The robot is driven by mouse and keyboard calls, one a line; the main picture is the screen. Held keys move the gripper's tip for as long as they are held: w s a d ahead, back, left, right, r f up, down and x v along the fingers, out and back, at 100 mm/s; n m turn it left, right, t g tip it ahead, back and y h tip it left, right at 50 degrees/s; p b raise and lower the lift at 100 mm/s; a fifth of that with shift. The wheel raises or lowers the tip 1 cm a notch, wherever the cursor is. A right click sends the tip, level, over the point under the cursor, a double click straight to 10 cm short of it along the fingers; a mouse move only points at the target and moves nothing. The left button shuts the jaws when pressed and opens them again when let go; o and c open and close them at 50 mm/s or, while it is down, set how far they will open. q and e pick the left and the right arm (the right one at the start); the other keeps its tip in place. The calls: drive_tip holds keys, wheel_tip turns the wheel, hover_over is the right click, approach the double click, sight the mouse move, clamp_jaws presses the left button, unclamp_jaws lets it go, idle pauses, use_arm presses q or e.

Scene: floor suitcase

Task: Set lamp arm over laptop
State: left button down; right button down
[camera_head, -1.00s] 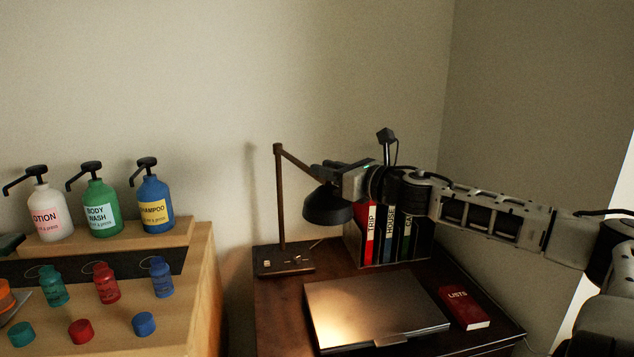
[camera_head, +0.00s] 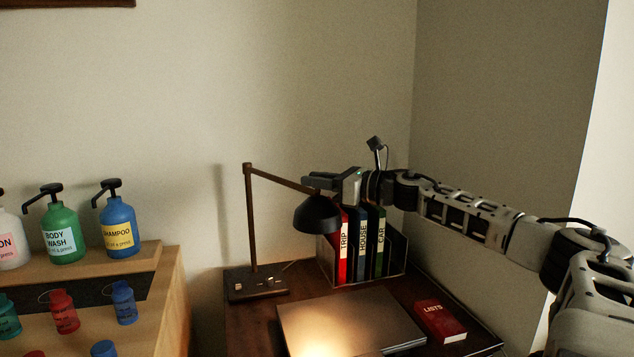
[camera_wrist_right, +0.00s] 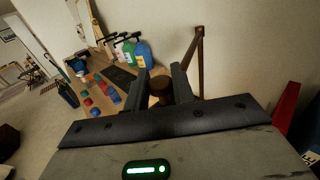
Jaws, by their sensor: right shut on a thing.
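The dark desk lamp stands on its base (camera_head: 257,288) at the desk's left, its post upright. Its brown arm (camera_head: 285,181) slopes gently down to the right, ending at a black shade (camera_head: 317,214) above the closed silver laptop's (camera_head: 355,318) back part. Lamplight falls on the laptop's front left. My right gripper (camera_head: 316,182) reaches in from the right and is shut on the lamp arm's outer end, just above the shade. In the wrist view, a brown round piece (camera_wrist_right: 160,88) of the lamp sits between its fingers. My left gripper is not in view.
A rack (camera_head: 400,255) of upright binders stands behind the laptop, close below my right arm. A red book (camera_head: 440,320) lies to the laptop's right. Pump bottles (camera_head: 119,228) and small coloured bottles (camera_head: 124,303) stand on a wooden stand (camera_head: 172,300) at left.

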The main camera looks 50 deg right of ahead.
drive_tip(key=c, duration=1.3)
unclamp_jaws()
drive_tip(key=shift+w, duration=0.1)
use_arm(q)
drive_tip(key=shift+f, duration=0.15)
use_arm(e)
drive_tip(key=shift+o, duration=0.2)
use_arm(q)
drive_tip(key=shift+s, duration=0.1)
use_arm(e)
drive_tip(key=shift+s, duration=0.2)
drive_tip(key=shift+s+d+p, duration=0.1)
drive_tip(key=shift+s+p, duration=0.35)
drive_tip(key=shift+p, duration=0.2)
use_arm(q)
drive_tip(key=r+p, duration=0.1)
drive_tip(key=p, duration=0.1)
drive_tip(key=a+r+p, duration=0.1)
drive_tip(key=p, duration=0.1)
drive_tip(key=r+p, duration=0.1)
drive_tip(key=p, duration=0.2)
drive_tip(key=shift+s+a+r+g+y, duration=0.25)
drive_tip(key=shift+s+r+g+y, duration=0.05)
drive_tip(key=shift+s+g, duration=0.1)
use_arm(e)
drive_tip(key=v, duration=1.4)
drive_tip(key=shift+s+d, duration=0.2)
drive_tip(key=shift+s, duration=0.1)
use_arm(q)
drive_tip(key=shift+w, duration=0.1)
